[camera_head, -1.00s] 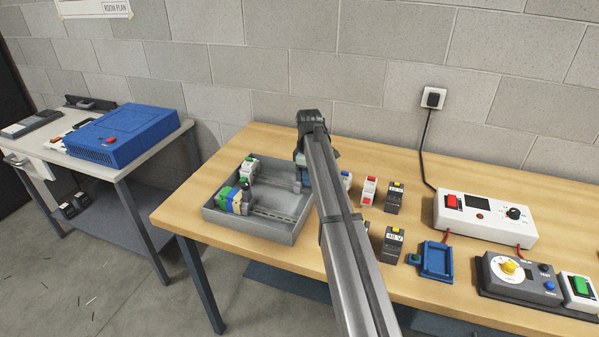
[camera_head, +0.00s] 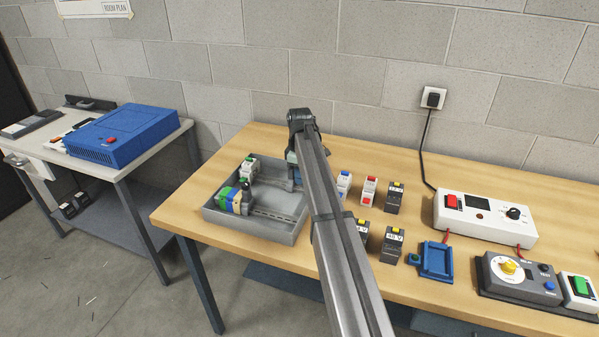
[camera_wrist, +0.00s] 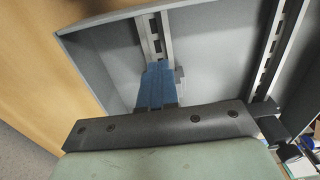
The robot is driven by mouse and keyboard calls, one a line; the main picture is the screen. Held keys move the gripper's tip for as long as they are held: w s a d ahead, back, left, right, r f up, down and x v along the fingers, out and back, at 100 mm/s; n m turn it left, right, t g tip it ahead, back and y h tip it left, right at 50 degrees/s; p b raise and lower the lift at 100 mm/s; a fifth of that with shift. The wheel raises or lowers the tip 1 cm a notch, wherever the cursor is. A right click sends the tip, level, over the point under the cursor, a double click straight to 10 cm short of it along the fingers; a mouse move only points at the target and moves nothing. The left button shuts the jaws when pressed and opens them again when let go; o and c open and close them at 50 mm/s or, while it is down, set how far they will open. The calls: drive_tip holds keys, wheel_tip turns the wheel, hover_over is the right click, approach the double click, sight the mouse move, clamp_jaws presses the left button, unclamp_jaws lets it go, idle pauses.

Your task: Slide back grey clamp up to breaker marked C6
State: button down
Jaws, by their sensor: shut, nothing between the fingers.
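My gripper (camera_head: 291,174) is over the back right part of the grey tray (camera_head: 258,233). Its blue fingers (camera_wrist: 157,85) are shut and empty, low over the back rail (camera_wrist: 152,38) in the wrist view. A small grey piece shows beside the fingers (camera_wrist: 180,78), apparently part of the back grey clamp, which is mostly hidden; I cannot tell whether they touch. A white breaker with a green top (camera_head: 249,168) stands at the back rail's left end, left of my gripper. Its marking is too small to read, so I cannot confirm C6.
A front row of green, blue and pale modules (camera_head: 234,200) stands on the front rail (camera_head: 273,215). Several loose breakers (camera_head: 369,190) stand on the table right of the tray, partly behind my arm. The rail between my gripper and the back breaker looks clear.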

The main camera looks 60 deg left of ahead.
drive_tip(key=shift+s+a, duration=0.65)
drive_tip(key=shift+a, duration=0.05)
drive_tip(key=shift+s+a, duration=1.45)
drive_tip(key=shift+s, duration=0.05)
drive_tip(key=shift+s+a, duration=2.25)
drive_tip(key=shift+w+d, duration=0.1)
drive_tip(key=shift+w+d, duration=0.35)
